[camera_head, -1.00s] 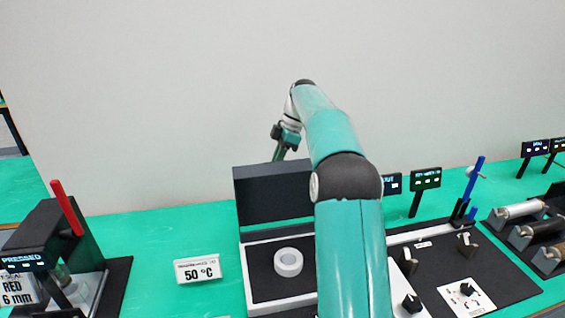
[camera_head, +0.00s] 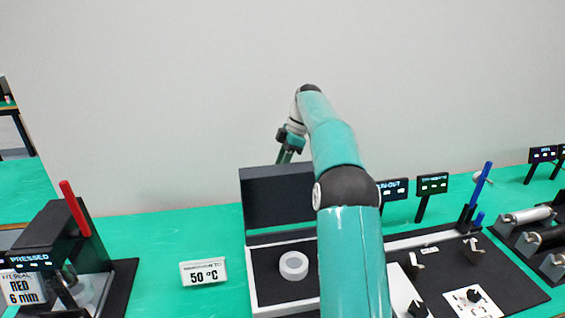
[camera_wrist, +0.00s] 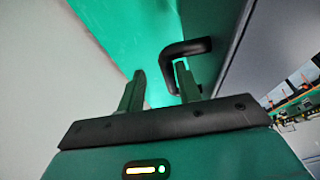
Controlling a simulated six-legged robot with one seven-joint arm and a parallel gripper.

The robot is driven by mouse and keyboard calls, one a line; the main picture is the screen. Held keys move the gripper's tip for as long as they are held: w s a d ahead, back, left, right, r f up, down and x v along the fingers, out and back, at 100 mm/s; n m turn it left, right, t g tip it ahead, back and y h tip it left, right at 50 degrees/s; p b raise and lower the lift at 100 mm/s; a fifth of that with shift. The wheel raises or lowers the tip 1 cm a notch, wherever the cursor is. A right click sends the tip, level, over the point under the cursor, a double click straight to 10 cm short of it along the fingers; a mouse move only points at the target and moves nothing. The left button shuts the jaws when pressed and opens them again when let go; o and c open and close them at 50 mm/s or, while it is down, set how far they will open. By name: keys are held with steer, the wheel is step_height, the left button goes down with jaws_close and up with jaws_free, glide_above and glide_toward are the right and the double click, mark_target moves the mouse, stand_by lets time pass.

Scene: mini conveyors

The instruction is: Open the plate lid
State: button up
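The plate lid (camera_head: 277,197) is a dark panel standing upright at the back of a white-framed plate station (camera_head: 254,287). A white ring (camera_head: 293,265) lies on the dark plate in front of it. My gripper (camera_head: 286,157) is above and behind the lid's top edge in the head view.
A "50 °C" sign (camera_head: 203,272) stands left of the plate station. A press with a red lever (camera_head: 75,208) is at the far left. A black control panel (camera_head: 490,262) with knobs and a blue lever (camera_head: 482,180) is at right. A plain wall is behind.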

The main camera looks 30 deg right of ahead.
stand_by(0.3)
steer(key=shift+r, duration=0.1)
steer(key=s+r, duration=0.1)
steer(key=r, duration=0.2)
steer(key=s+a+r, duration=0.1)
steer(key=s+r, duration=0.1)
steer(key=r, duration=0.1)
steer(key=s+r, duration=0.2)
steer(key=r, duration=0.1)
steer(key=shift+s+a+r, duration=0.2)
steer(key=shift+a, duration=0.15)
steer(key=s+a+r, duration=0.2)
steer(key=s+r, duration=0.1)
steer(key=s, duration=0.5)
steer(key=shift+a+r, duration=0.2)
steer(key=shift+a, duration=0.15)
